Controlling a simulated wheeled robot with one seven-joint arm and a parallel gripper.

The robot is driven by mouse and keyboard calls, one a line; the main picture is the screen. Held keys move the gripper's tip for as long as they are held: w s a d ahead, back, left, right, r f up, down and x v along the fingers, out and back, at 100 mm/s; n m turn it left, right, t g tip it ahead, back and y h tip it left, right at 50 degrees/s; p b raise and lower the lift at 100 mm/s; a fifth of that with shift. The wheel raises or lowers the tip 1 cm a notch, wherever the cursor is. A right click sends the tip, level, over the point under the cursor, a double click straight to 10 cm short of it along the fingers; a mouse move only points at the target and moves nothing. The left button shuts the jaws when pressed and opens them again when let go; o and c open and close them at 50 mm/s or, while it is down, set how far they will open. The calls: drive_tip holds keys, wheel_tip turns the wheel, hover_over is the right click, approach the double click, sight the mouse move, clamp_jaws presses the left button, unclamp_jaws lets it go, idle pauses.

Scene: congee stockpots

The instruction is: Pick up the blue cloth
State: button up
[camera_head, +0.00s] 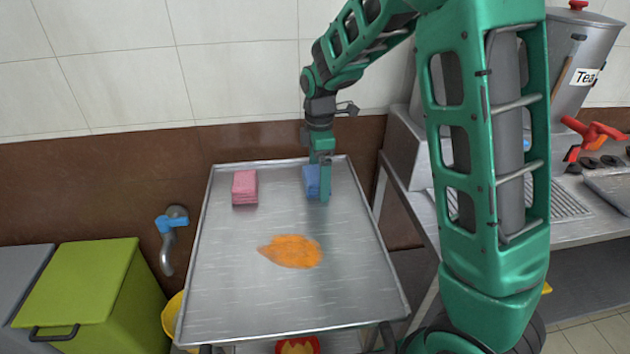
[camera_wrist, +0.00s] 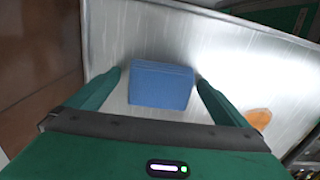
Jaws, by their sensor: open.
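The blue cloth (camera_head: 311,181) is a folded stack near the back edge of the metal tray table, right of centre. In the head view my gripper (camera_head: 323,196) hangs down over it and hides part of it. In the wrist view the blue cloth (camera_wrist: 161,85) lies between the two green fingers of my gripper (camera_wrist: 157,76), one on each side. The fingers are open. A narrow gap shows at the left finger; the right finger is very close to the cloth, and I cannot tell whether it touches.
A pink cloth stack (camera_head: 245,187) lies left on the metal tray table (camera_head: 230,290). An orange spill (camera_head: 291,251) is in the middle. A wall tap (camera_head: 172,225) and a green bin (camera_head: 85,290) stand left. A steel counter (camera_head: 575,225) with a tea urn (camera_head: 590,60) is right.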

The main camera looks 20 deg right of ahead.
drive_tip(key=c, duration=1.1)
drive_tip(key=shift+r, duration=0.15)
drive_tip(key=shift+r, duration=0.65)
wheel_tip(320, 180, up, 3)
drive_tip(key=shift+f, duration=0.1)
drive_tip(key=a+r, duration=0.2)
drive_tip(key=a, duration=0.1)
drive_tip(key=s+a+r, duration=0.1)
drive_tip(key=a+r, duration=0.1)
drive_tip(key=a, duration=0.2)
drive_tip(key=s+a+r, duration=0.1)
drive_tip(key=a+r, duration=0.1)
drive_tip(key=a, duration=0.2)
drive_tip(key=shift+s+a+r, duration=0.1)
drive_tip(key=shift+a+r, duration=0.1)
drive_tip(key=shift+r, duration=0.15)
drive_tip(key=shift+o, duration=0.4)
